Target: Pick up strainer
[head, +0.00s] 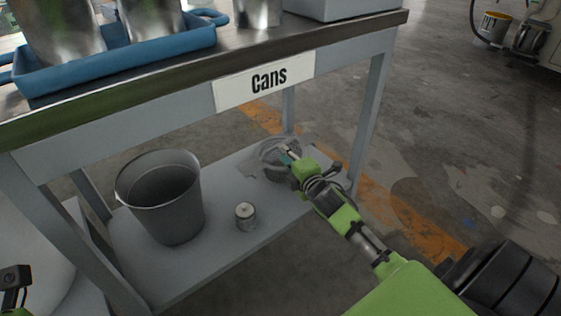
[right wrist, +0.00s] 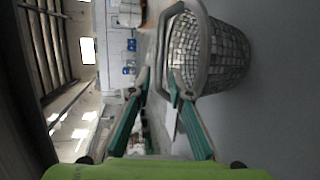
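The strainer (head: 280,158) is a grey mesh basket at the far right end of the lower shelf. In the right wrist view the strainer (right wrist: 222,55) fills the upper right, with its thick rim and mesh side showing. My right gripper (head: 287,157) reaches it from the right and partly covers it. In the right wrist view its green fingers (right wrist: 158,80) are apart, and the near part of the rim shows between and just beyond the tips. I see no clear grip. A small part of my left gripper (head: 15,282) shows at the lower left edge; its fingers cannot be made out.
The lower shelf (head: 240,178) also holds a grey bucket (head: 165,195) and a small metal can (head: 245,215). The table above has a "Cans" sign (head: 264,80) and a blue tray (head: 110,62) with metal cans. A table leg (head: 370,115) stands right of the strainer.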

